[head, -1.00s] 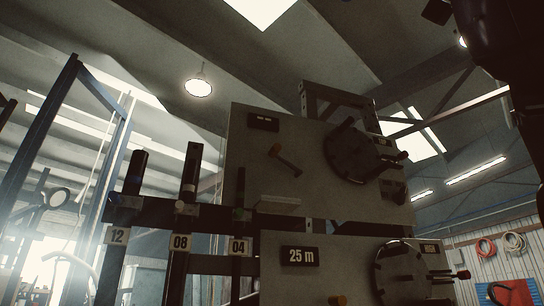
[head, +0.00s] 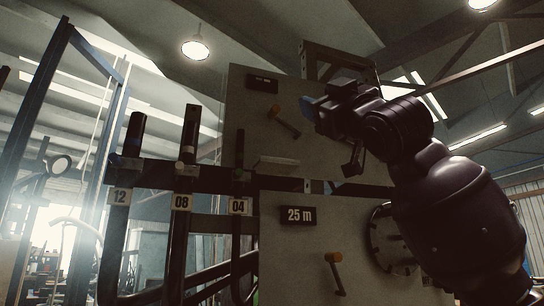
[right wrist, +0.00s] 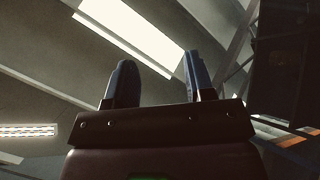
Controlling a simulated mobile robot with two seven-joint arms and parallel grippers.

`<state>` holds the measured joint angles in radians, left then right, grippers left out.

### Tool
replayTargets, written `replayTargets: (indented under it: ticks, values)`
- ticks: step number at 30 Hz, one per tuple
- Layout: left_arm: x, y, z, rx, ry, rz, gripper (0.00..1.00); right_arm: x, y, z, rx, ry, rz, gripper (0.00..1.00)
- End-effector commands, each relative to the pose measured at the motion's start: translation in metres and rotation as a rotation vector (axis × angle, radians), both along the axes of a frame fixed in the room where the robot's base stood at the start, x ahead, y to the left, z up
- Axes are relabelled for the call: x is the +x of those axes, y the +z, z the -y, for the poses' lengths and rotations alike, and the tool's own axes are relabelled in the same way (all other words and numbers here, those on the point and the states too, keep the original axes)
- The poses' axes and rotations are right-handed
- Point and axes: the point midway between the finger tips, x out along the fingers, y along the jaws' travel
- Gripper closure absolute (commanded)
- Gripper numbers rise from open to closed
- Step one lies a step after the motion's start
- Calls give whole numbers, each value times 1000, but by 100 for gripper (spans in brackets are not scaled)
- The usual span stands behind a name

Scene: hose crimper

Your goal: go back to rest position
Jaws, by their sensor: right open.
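My right gripper (head: 310,108) is in front of the upper panel of the crimper (head: 240,135) in the head view, right of the upper orange-tipped lever (head: 283,120). In the right wrist view its two blue fingers (right wrist: 156,85) stand apart with nothing between them, against the roof and a bright skylight. My right arm hides the upper round dial of the machine. My left gripper is not in view.
Black hoses in holders marked 12 (head: 119,196), 08 (head: 181,202) and 04 (head: 239,206) stand left of the panels. A lower panel (head: 285,260) carries a 25 m display (head: 298,215) and another lever (head: 335,270). A blue frame (head: 45,95) rises at left.

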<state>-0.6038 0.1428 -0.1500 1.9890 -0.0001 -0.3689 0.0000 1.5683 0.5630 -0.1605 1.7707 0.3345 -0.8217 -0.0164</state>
Motion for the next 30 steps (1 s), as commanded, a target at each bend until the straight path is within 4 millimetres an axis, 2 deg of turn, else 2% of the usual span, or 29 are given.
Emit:
replayTargets:
  ticks: [1,6,11,15,22,30]
  values:
    - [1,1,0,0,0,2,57,19,-24,1,3,2,-18,51]
    - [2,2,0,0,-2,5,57,67,-97,9,17,2,-62,51]
    - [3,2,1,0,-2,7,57,102,-171,19,33,-5,-114,51]
    - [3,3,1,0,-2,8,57,125,-239,29,47,-13,-167,51]
    - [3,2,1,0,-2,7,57,146,-354,50,74,-38,-271,51]
    - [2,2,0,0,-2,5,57,144,-491,78,110,-82,-418,51]
